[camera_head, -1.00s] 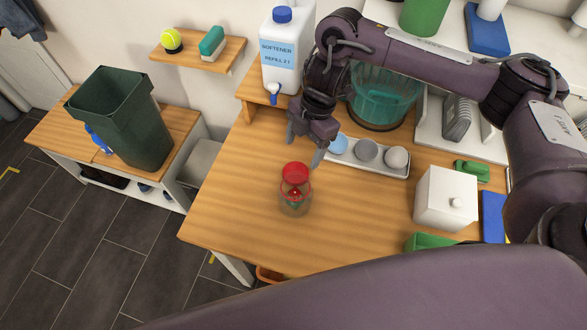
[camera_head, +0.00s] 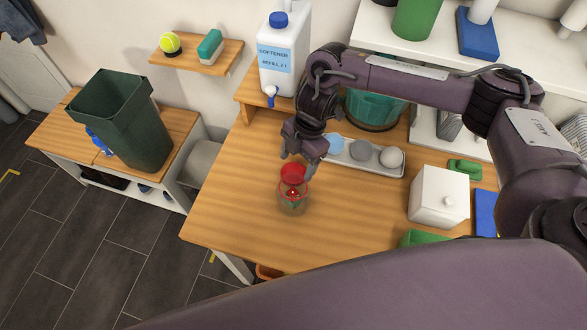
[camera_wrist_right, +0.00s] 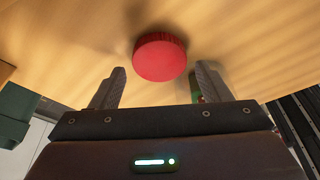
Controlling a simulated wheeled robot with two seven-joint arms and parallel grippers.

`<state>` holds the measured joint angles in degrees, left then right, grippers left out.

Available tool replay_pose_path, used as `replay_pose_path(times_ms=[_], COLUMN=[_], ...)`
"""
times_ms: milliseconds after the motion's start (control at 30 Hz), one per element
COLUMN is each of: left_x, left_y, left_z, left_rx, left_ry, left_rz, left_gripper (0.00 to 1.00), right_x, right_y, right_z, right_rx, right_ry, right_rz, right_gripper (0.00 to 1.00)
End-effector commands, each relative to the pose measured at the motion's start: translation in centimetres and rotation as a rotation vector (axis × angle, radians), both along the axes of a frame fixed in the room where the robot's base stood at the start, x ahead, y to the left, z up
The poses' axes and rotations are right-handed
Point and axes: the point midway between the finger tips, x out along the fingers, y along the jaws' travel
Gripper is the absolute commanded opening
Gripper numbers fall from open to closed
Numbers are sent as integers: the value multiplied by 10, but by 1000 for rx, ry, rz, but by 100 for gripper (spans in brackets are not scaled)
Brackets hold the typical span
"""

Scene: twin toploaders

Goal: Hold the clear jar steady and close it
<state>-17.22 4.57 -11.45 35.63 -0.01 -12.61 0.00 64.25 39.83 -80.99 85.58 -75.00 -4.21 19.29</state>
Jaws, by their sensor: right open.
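The clear jar (camera_head: 293,205) stands upright on the wooden table, with something red and green inside. My left gripper is not in view.
A white tray (camera_head: 348,167) with several round things lies behind the jar to the right. A softener jug (camera_head: 284,50) stands at the back, near a teal container (camera_head: 374,107). A white box (camera_head: 438,197) is at the right. The table left of the jar is clear.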

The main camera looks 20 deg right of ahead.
Motion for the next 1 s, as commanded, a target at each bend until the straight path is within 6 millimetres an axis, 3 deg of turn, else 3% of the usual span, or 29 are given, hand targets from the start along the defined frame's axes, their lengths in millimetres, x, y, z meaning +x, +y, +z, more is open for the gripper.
replay_pose_path(times_ms=[33,200,567,800,1000], left_x=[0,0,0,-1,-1], left_y=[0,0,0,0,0], left_z=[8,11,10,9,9], left_rx=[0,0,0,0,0], left_ry=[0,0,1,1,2], left_rz=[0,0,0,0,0], left_gripper=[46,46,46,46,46], right_x=[-1,-2,-2,-2,-2], right_y=[1,6,6,6,6], right_z=[-5,-22,-24,-24,-24], right_rx=[-2,1,0,0,0], right_ry=[4,1,0,-1,-1], right_rz=[-1,0,0,0,0], right_gripper=[70,70,70,39,37])
